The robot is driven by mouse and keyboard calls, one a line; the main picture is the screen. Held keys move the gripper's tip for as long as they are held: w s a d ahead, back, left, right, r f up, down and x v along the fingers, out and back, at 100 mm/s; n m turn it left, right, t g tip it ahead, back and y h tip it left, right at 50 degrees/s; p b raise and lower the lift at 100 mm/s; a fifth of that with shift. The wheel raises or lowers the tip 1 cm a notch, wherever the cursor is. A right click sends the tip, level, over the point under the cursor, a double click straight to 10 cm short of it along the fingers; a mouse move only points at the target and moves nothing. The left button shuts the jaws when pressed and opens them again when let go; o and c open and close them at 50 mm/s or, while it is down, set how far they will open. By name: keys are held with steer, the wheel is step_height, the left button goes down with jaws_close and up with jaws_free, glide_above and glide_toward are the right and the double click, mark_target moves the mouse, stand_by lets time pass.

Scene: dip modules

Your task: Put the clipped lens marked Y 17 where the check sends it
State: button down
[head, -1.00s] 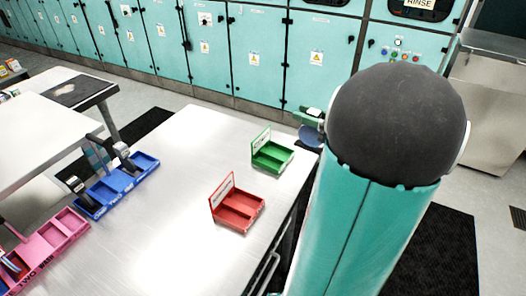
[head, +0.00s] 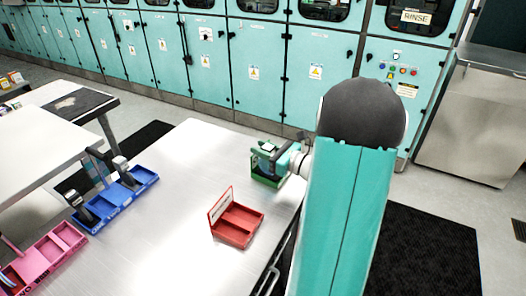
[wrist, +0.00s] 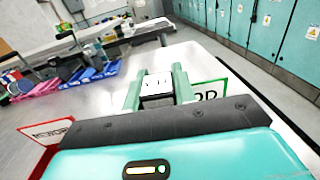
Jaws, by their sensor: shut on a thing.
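My gripper (head: 272,154) is over the green tray (head: 268,181) at the far right part of the steel table. In the wrist view its two green fingers (wrist: 157,88) are shut on a clip with a white label (wrist: 157,81). The label's start reads Y 1; the rest is hard to read. The lens itself is hidden in both views now. The green tray's sign (wrist: 208,94) shows just beyond and right of the fingers, partly covered by them. I cannot tell whether the clip touches the tray.
A red tray (head: 237,224) with an upright sign stands nearer on the table. Its sign (wrist: 48,131) shows at left in the wrist view. Blue trays (head: 118,197) and a pink tray (head: 50,258) line the left edge. The table's middle is clear.

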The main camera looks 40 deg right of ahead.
steer(key=shift+f, duration=0.5)
steer(key=shift+f, duration=0.1)
steer(key=c, duration=1.1)
jaws_free()
steer(key=shift+c, duration=0.2)
